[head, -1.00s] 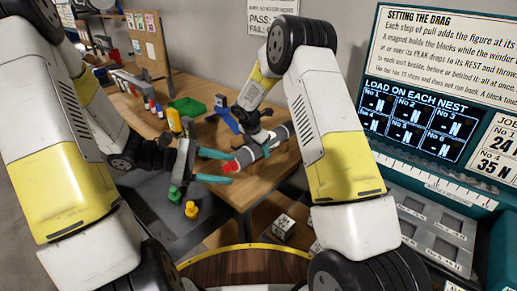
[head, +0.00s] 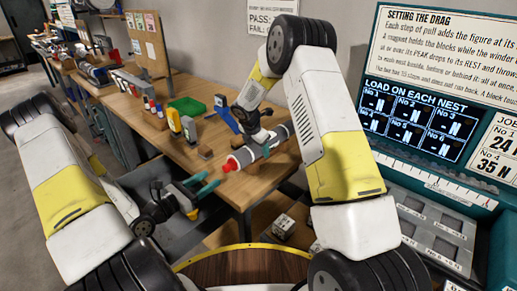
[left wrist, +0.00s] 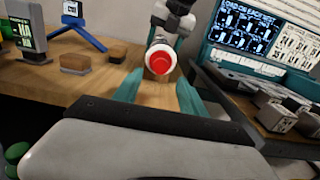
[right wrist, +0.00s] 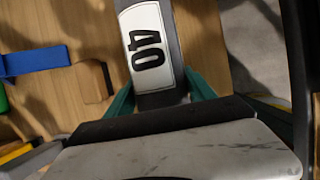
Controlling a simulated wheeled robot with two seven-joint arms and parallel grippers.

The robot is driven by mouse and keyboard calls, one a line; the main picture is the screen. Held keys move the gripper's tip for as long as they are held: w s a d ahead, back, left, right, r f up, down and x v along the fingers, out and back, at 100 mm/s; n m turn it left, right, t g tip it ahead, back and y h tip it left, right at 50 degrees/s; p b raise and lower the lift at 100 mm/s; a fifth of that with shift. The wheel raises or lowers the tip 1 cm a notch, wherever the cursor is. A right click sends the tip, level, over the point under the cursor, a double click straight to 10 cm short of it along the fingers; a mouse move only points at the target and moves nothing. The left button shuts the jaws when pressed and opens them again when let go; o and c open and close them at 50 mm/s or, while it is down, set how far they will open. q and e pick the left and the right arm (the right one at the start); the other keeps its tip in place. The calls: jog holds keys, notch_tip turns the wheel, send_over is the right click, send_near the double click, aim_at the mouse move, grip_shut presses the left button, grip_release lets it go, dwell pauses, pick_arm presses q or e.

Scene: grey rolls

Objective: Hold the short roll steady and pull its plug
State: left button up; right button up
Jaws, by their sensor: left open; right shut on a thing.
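The short roll (head: 275,139) is a grey cylinder with a white band, held tilted near the bench's front right corner. Its red plug (head: 231,163) sits in the end facing my left gripper. My right gripper (right wrist: 160,92) is shut on the roll, its teal fingers either side of the label reading 40 (right wrist: 147,48). My left gripper (head: 203,184) is open and empty, lower left of the plug. In the left wrist view, the plug (left wrist: 160,62) faces the camera, lined up between and beyond the fingertips (left wrist: 158,88). Part of the roll is hidden by my right arm.
The wooden bench (head: 165,138) carries a green tray (head: 186,107), a blue stand (head: 226,115) and small wooden blocks (left wrist: 75,63). A teal machine with a display (head: 415,120) stands at the right. A white cube (head: 284,226) sits lower, past the bench edge.

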aim_at(224, 169)
pick_arm(q)
jog(key=x, duration=0.7)
jog(key=shift+d, duration=0.15)
jog(key=c, duration=1)
jog(key=shift+c, duration=0.2)
jog(key=v, duration=0.6)
jog(key=shift+s+a, duration=0.15)
jog(key=shift+a, duration=0.1)
jog(key=shift+r, duration=0.1)
